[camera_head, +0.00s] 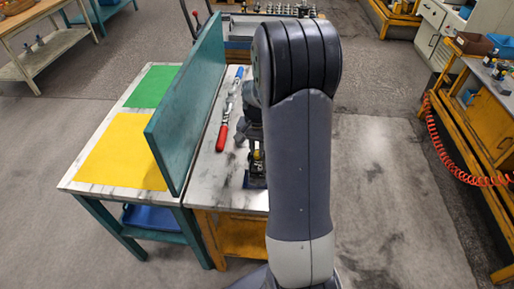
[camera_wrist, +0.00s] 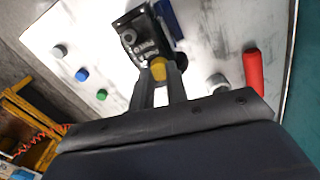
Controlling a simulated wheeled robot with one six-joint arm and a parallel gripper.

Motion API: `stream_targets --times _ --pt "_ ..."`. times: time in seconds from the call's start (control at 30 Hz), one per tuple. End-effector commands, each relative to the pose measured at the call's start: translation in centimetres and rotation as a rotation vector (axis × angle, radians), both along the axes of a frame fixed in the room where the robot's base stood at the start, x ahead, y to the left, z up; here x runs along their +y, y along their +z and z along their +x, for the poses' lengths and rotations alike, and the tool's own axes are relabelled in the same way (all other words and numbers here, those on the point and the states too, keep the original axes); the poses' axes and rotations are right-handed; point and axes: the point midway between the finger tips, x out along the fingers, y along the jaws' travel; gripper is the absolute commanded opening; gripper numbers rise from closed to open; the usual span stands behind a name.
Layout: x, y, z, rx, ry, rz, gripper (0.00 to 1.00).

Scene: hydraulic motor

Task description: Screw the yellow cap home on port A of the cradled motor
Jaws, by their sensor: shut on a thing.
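The yellow cap (camera_wrist: 158,68) is between the fingertips of my gripper (camera_wrist: 161,74) in the wrist view, and the gripper is shut on it. The dark motor (camera_wrist: 136,36) lies just beyond the fingertips, in its cradle on the bench. The cap overlaps the motor's near edge in the picture. Whether its thread sits in port A cannot be told, as the port itself is hidden behind the cap. In the head view my arm covers most of the motor, and only dark parts (camera_head: 256,176) show beside it.
Grey (camera_wrist: 59,51), blue (camera_wrist: 82,75) and green (camera_wrist: 101,95) caps stand apart on the bench, left of the motor. A red-handled tool (camera_head: 223,134) lies along the teal partition (camera_head: 188,110). Yellow and green mats (camera_head: 122,151) lie beyond it.

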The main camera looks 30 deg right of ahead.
Motion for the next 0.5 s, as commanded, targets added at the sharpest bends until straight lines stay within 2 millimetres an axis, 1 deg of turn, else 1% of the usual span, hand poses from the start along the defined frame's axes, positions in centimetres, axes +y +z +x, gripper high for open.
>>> stream_targets --times 0.07,0.1,0.27,0.5 --pt "0.02 -0.07 -0.05 0.002 0.001 0.001 0.00" --pt "0.02 -0.07 -0.05 0.002 0.001 0.001 0.18" --pt "0.02 -0.05 -0.04 0.001 0.002 0.000 0.31" --pt "-0.01 0.03 0.01 0.000 0.003 0.000 0.31"
